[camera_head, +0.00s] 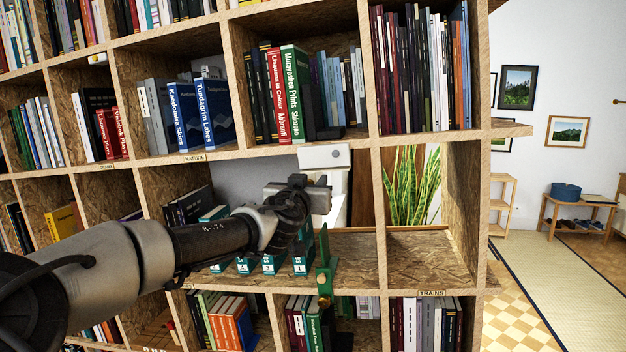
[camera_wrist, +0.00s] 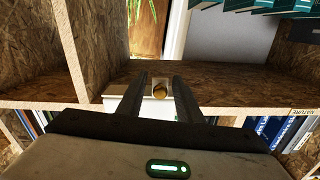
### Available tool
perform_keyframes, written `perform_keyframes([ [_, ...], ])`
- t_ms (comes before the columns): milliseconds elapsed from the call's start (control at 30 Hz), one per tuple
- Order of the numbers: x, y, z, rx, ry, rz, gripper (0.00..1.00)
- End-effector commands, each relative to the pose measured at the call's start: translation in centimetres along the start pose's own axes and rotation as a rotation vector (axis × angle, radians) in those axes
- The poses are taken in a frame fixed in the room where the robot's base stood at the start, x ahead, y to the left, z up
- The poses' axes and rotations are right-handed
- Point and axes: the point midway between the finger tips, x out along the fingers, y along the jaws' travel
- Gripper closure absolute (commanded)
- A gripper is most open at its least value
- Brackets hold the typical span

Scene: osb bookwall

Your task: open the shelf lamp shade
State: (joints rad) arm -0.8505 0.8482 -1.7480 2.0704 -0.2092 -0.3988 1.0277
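The shelf lamp appears to be the white box (camera_head: 323,157) under a shelf board, with a small round spot on its front. In the wrist view, where the scene looks upside down, a white body (camera_wrist: 148,107) shows behind the fingers. My gripper (camera_head: 323,184) is just below the white box in the head view. Part of the lamp is hidden behind my gripper.
The OSB bookcase (camera_head: 400,138) surrounds my arm with boards and dividers. A green upright piece (camera_head: 325,265) with a brass knob stands below my gripper. Green books (camera_head: 272,263) are close under my arm. A plant (camera_head: 410,188) shows through the open bay to the right.

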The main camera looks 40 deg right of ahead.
Motion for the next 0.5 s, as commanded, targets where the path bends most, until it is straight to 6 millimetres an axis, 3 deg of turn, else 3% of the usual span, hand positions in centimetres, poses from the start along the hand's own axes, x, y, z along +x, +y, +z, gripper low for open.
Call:
perform_keyframes([
  [200,2.0,0.0,0.0,-0.001,0.0,0.0,0.67],
  [500,2.3,-0.1,0.0,0.0,0.0,-0.001,0.67],
])
